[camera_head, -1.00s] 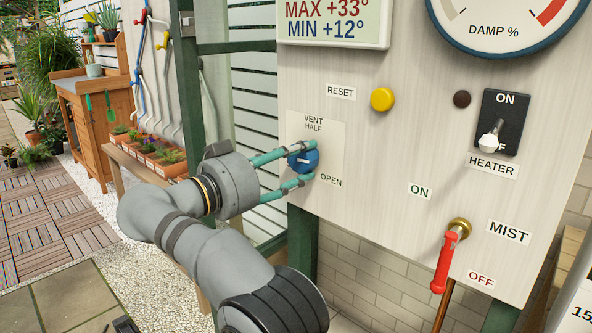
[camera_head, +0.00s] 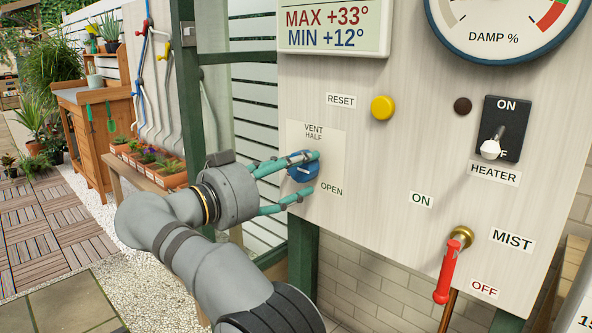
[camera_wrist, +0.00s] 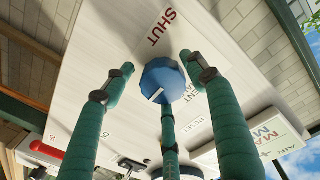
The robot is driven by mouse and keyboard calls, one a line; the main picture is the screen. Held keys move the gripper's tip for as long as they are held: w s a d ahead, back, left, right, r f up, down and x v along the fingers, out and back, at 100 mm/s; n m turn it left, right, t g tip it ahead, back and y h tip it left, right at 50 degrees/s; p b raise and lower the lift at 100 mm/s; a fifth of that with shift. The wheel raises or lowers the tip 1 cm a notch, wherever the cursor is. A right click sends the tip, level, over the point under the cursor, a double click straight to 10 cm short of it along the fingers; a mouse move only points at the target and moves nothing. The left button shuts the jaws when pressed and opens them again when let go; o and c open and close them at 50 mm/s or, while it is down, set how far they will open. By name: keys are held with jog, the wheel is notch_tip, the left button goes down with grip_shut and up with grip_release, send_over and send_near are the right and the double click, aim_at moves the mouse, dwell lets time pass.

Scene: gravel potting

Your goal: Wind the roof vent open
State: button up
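The blue vent knob (camera_head: 302,174) sits on a pale plate on the panel, between the VENT HALF label (camera_head: 314,132) and the OPEN label (camera_head: 331,189). It shows whole in the wrist view (camera_wrist: 172,77), with a white mark from near its middle to its lower-left edge, away from the SHUT label (camera_wrist: 161,28). My three-fingered gripper (camera_head: 312,172) is open around the knob, teal fingers spread and apart from its sides in the wrist view. In the head view, fingers cover part of the knob, and SHUT is hidden.
The same panel carries a yellow reset button (camera_head: 382,108), a heater switch (camera_head: 505,128), a red-handled mist lever (camera_head: 446,272) and a damp dial (camera_head: 505,20). A green post (camera_head: 187,110) and a planter shelf (camera_head: 150,180) stand left of the panel.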

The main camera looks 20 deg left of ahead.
jog(key=shift+o, duration=0.7)
jog(key=shift+r, duration=0.1)
jog(key=shift+s, duration=0.1)
jog(key=v, duration=1.2)
jog(key=x, duration=1.2)
jog(key=shift+r, duration=0.1)
jog(key=shift+n, duration=0.3)
